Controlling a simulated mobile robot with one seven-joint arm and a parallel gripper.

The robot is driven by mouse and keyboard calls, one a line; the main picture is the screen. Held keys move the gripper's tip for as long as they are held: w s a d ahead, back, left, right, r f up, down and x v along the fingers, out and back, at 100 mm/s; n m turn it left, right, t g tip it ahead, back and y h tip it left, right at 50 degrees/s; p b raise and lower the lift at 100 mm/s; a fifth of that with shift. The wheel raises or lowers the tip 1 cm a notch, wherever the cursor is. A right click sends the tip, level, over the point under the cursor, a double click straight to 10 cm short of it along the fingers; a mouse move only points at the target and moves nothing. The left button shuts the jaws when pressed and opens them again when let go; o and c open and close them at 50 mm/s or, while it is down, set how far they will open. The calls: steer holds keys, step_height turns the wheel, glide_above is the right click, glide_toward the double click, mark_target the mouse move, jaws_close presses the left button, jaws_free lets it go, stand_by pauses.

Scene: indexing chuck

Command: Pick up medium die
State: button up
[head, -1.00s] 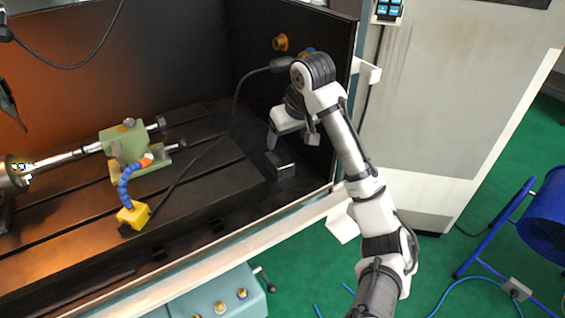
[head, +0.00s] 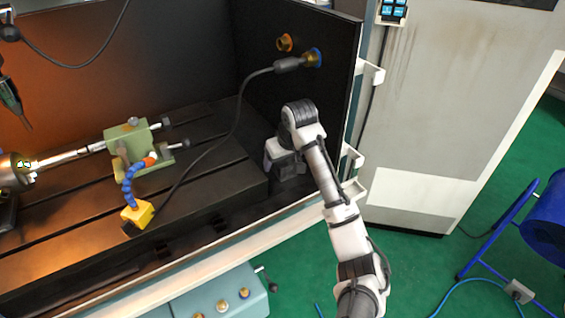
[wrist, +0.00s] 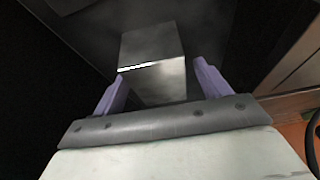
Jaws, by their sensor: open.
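The medium die looks like a grey metal block. In the wrist view the die (wrist: 152,48) lies ahead of and partly between the two purple fingers of my gripper (wrist: 159,80). The fingers are apart, with a gap visible on each side of the block. In the head view my gripper (head: 270,162) is low at the right end of the machine bed, over the block's place. The arm and gripper cover most of the block there.
The dark slotted bed (head: 215,180) lies to the left, with a green tailstock (head: 128,145) and a yellow block with a blue hose (head: 137,214). A black cable (head: 238,115) hangs left of my arm. The dark side wall (head: 335,90) stands close to the right.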

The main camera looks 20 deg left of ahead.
steer(key=c, duration=1.6)
steer(key=shift+r, duration=0.1)
jaws_close()
steer(key=shift+r, duration=0.1)
